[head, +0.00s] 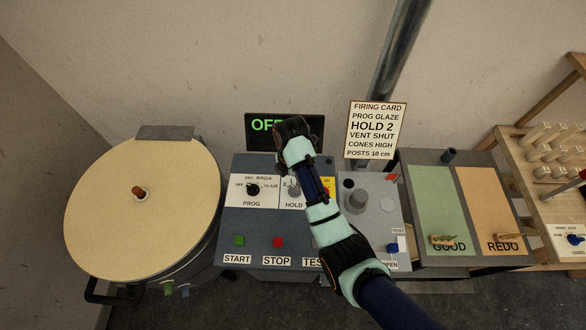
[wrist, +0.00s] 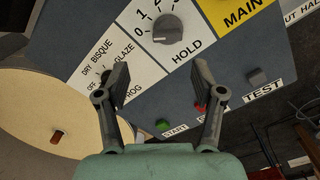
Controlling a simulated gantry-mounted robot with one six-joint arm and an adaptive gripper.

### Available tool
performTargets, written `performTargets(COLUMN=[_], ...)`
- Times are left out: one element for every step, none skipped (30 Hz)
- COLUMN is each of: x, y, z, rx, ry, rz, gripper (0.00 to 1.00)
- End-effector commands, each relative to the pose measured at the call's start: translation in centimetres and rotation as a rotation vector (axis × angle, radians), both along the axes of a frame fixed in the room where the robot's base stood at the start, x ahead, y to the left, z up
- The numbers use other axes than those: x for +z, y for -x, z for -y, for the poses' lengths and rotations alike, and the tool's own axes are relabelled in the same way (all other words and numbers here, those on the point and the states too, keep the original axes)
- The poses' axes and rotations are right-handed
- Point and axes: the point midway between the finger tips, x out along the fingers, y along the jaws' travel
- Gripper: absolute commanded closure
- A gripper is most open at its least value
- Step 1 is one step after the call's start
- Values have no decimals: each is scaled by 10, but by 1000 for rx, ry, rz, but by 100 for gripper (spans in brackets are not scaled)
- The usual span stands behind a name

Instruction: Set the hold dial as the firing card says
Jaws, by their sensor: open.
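The hold dial (wrist: 167,28) is a grey round knob on a white HOLD plate near the top of the wrist view; the numbers 0 and 1 show beside it. I cannot tell surely which number it points at. In the head view the hold dial (head: 294,190) is partly covered by my arm. My gripper (wrist: 160,72) is open and empty, its two fingers apart, below the dial in the wrist view and not touching it. The firing card (head: 376,130) reads PROG GLAZE, HOLD 2, VENT SHUT, CONES HIGH, POSTS 10 cm.
The PROG dial (head: 252,189) sits left of the hold dial. Green START (head: 239,240) and red STOP (head: 278,242) buttons lie below. A display (head: 262,125) is half hidden by my arm. The round kiln lid (head: 110,220) is at left; GOOD (head: 440,210) and REDO (head: 490,210) areas are at right.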

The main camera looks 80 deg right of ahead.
Motion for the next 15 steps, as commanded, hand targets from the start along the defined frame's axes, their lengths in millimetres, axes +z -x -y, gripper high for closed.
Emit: performTargets(x=[6,5,4,2,1,-1,-3,-6,-12,-17,-23,-31,-37,-43,-50], y=[8,11,13,13,13,13,13,13,13,13,13,13,13,13,13], z=[5,6,7,7,7,7,7,6,6,6,6,5,5,6,6], rx=[19,31,38,42,43,43,43,43,43,42,42,42,42,42,42], ry=[-18,-23,-28,-29,-29,-29,-29,-30,-30,-30,-31,-30,-30,-30,-30], rz=[-14,-19,-21,-23,-23,-23,-23,-24,-24,-23,-24,-24,-24,-23,-23], gripper=[32,32,32,32,32,32,32,32,32,32,32,32,32,32,32])
